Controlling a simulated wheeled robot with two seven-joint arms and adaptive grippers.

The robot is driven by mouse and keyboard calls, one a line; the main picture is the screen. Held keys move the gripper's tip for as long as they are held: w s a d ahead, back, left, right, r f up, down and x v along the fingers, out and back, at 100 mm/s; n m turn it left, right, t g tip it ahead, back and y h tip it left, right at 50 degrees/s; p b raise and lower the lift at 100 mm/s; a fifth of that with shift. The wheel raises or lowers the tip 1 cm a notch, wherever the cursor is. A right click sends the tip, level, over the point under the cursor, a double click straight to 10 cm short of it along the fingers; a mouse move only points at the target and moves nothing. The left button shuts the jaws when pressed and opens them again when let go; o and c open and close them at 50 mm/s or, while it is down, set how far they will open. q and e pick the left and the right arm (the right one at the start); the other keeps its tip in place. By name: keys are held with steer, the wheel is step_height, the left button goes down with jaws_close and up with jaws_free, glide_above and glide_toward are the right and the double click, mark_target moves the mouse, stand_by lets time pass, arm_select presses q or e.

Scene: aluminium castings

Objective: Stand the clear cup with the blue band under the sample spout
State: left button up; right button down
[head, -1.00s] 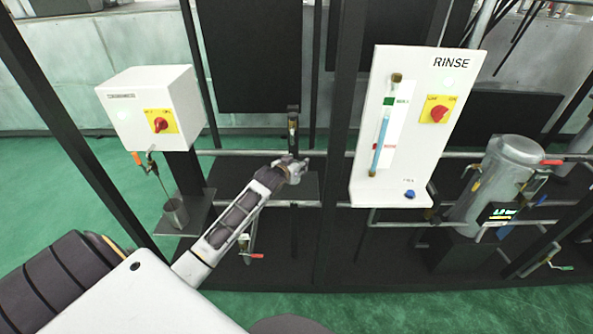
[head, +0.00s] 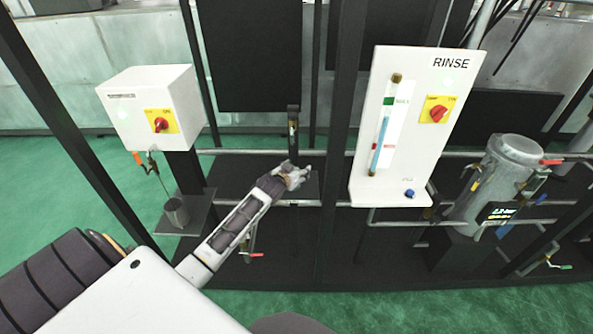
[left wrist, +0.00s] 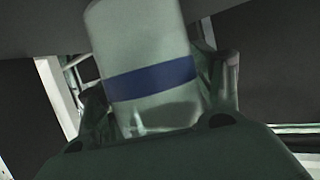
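The clear cup with the blue band (left wrist: 150,50) fills the middle of the left wrist view, slightly tilted in the picture. My left gripper (left wrist: 160,100) has a finger on each side of it and appears closed on it. In the head view my left gripper (head: 297,176) is over a dark shelf (head: 262,187) in the frame's middle bay; the cup cannot be made out there. A dark upright fitting (head: 293,128), possibly the sample spout, is just above the gripper. My right gripper is not in view.
The white RINSE panel (head: 412,130) and a metal cylinder (head: 510,165) stand right. A dark post (head: 340,130) rises beside the gripper.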

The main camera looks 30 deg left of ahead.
arm_select(q)
steer(key=shift+r, duration=0.15)
steer(key=v, duration=1.2)
steer(key=shift+b, duration=0.4)
stand_by(0.3)
